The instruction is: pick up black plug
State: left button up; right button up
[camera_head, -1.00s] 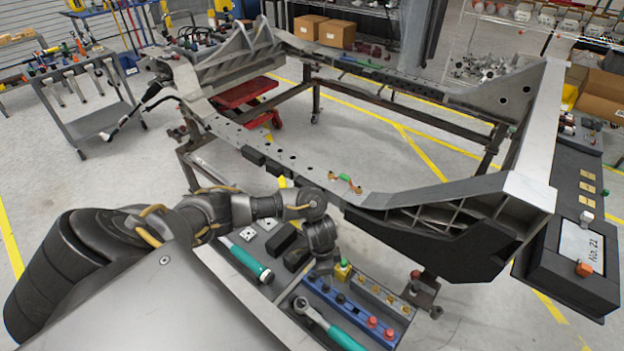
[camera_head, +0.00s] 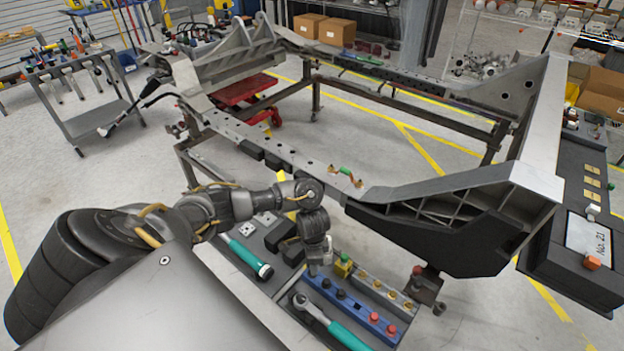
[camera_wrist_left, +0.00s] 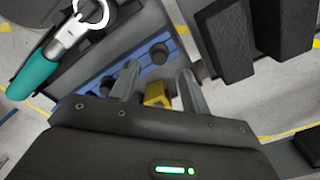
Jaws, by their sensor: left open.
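Black plugs (camera_head: 341,294) stand in a blue rail (camera_head: 358,309) in the tray at the lower middle of the head view. In the left wrist view, one black plug (camera_wrist_left: 160,53) stands on the blue rail beyond the fingertips, and another dark plug (camera_wrist_left: 107,86) is left of the fingers. My left gripper (camera_wrist_left: 158,78) is open and empty, pointing at the rail. In the head view my left gripper (camera_head: 319,268) hangs over the rail's far left end, its fingers partly hidden. Two red plugs (camera_head: 374,317) stand at the rail's near end. My right gripper is in neither view.
A yellow block (camera_head: 343,265) stands close beside my gripper; yellow also shows between the fingers in the wrist view. A teal-handled ratchet (camera_head: 330,322), a teal tool (camera_head: 251,259) and black blocks (camera_head: 288,240) lie around. The grey chassis frame (camera_head: 290,167) stands just beyond.

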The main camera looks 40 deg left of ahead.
pick_arm(q)
notch_tip(320, 180, down, 5)
jog(key=shift+s+b, duration=0.15)
jog(key=shift+b, duration=0.35)
grip_shut()
